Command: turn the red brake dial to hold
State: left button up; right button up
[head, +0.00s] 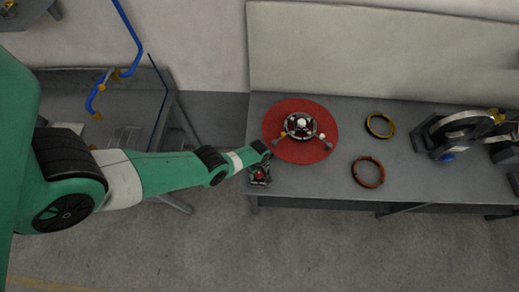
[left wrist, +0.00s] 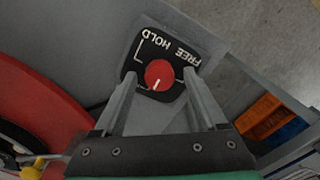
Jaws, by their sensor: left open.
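The red brake dial (left wrist: 159,74) sits on a black plate (left wrist: 139,60) lettered HOLD and FREE in white. Its short white pointer mark faces the bottom of the left wrist view, towards my wrist. In the head view the red dial (head: 259,174) shows at the table's front left corner. My left gripper (left wrist: 160,80) is open, with one finger on each side of the dial. I cannot tell whether the fingers touch it. In the head view my left gripper (head: 260,163) is over the plate and partly hides it. My right gripper is in neither view.
A red round turntable (head: 325,147) with a metal hub stands just right of the dial on the grey table (head: 220,180). A yellow ring (head: 370,127) and a copper ring (head: 357,174) lie farther right, before a machine (head: 462,124). A wall stands behind.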

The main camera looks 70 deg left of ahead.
pick_arm(q)
grip_shut()
dwell(0.3)
jog(key=shift+m, duration=0.3)
jog(key=m, duration=0.8)
jog(key=shift+m, duration=0.4)
jog(key=m, duration=0.4)
jog(key=shift+w, duration=0.1)
jog(key=shift+m, duration=2.2)
